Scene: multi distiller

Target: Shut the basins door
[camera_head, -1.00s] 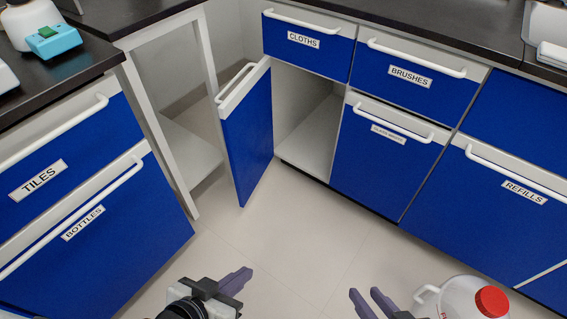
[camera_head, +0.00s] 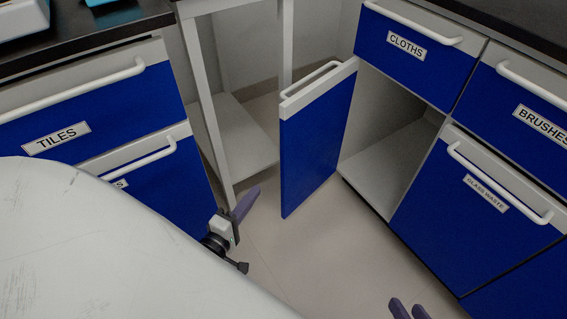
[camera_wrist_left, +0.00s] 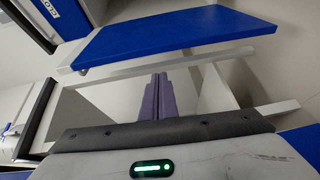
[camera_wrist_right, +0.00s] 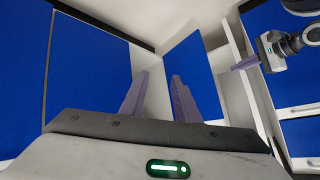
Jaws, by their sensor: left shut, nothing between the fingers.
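The open door (camera_head: 318,140) is a blue panel with a white top strip and a white handle. It stands swung out from the cabinet opening (camera_head: 385,125) under the CLOTHS drawer; no label on it is readable. My left gripper (camera_head: 247,202) is shut and empty, to the left of the door and apart from it. In the left wrist view its closed fingers (camera_wrist_left: 158,98) point toward a blue panel (camera_wrist_left: 175,38), seemingly the door. My right gripper (camera_head: 409,309) is at the bottom edge, open and empty, in front of the cabinets; its fingers (camera_wrist_right: 157,97) are spread in the right wrist view.
The TILES drawer unit (camera_head: 90,110) stands at left, with a white open frame (camera_head: 205,110) beside the door. The GLASS WASTE front (camera_head: 470,190) is right of the opening. Floor (camera_head: 320,245) before the door is clear. My white arm covers the lower left.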

